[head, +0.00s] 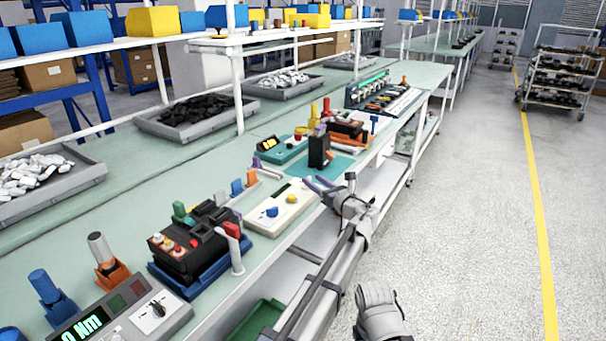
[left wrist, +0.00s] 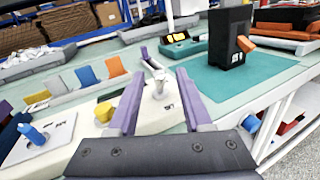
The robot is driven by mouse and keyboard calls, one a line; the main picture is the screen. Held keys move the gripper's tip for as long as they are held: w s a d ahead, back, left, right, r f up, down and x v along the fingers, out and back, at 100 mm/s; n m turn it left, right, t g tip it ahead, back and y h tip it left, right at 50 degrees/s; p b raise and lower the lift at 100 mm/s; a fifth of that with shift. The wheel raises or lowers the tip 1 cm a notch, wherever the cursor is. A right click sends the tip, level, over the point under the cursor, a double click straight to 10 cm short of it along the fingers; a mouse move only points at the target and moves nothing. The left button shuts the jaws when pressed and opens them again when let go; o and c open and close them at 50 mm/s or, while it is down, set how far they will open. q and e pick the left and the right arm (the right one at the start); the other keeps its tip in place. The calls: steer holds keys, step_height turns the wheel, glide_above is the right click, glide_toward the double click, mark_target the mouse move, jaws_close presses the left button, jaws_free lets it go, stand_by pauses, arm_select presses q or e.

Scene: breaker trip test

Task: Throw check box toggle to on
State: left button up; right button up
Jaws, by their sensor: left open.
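The cream check box (head: 262,222) lies near the front edge of the bench, with a blue knob (head: 272,211) and a yellow knob (head: 291,198) on top. My left gripper (head: 317,183) is open at its right end. The left wrist view shows the box (left wrist: 75,142) and a small metallic toggle (left wrist: 158,84) standing on it between the purple fingers of this gripper (left wrist: 163,74). I cannot tell whether a finger touches the toggle. The gripper hides the toggle in the head view.
A black block with an orange lever (left wrist: 228,50) stands on a teal mat (left wrist: 262,85) beyond the check box. A black unit with a red lever (head: 193,240) stands to the left. Coloured tags (left wrist: 88,76) stand behind the box. The aisle floor (head: 470,200) is clear.

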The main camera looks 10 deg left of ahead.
mark_target(309, 177)
arm_select(q)
steer(key=x, duration=0.6)
jaws_close()
stand_by(0.4)
